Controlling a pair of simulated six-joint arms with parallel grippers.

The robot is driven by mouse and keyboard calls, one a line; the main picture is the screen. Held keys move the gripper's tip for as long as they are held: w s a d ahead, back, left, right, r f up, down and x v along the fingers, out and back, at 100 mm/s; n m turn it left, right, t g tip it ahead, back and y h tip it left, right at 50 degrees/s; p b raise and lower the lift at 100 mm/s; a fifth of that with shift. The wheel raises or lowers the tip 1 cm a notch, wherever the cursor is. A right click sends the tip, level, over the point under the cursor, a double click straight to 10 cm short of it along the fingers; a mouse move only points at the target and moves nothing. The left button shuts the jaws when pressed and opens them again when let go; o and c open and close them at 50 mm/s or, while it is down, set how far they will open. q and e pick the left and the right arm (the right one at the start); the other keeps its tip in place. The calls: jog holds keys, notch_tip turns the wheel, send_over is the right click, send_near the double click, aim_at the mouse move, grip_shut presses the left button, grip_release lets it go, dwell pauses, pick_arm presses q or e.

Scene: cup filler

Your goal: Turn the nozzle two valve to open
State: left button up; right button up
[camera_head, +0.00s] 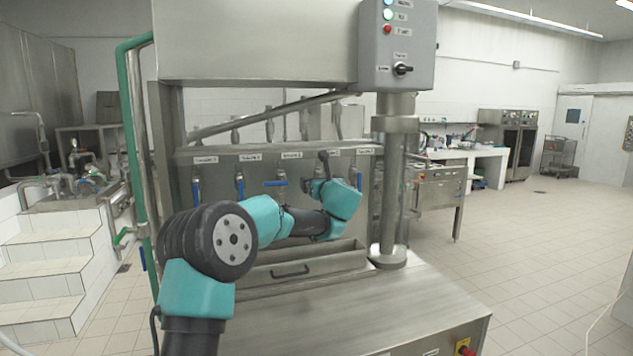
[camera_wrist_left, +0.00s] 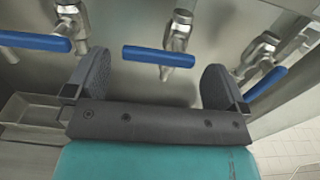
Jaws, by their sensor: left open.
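Several nozzle valves with blue lever handles hang in a row under small labels on the filler's steel panel. The label numbers are too small to read surely. My left gripper (camera_head: 323,167) is raised at the fourth valve from the left and partly hides it. In the left wrist view, my left gripper (camera_wrist_left: 157,85) is open and empty. A blue valve handle (camera_wrist_left: 158,56) lies sideways just beyond the gap between its fingers, apart from both. My right gripper is not in view.
A neighbouring blue handle (camera_wrist_left: 35,42) lies sideways at left in the wrist view; another (camera_wrist_left: 265,82) slants at right, close to the right finger. In the head view, a steel column (camera_head: 391,190) stands right of the valves and a drawer-like tray (camera_head: 300,268) lies below them.

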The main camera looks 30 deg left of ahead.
pick_arm(q)
jog(key=shift+x, duration=1.75)
jog(key=shift+c, duration=0.3)
jog(key=c, duration=0.7)
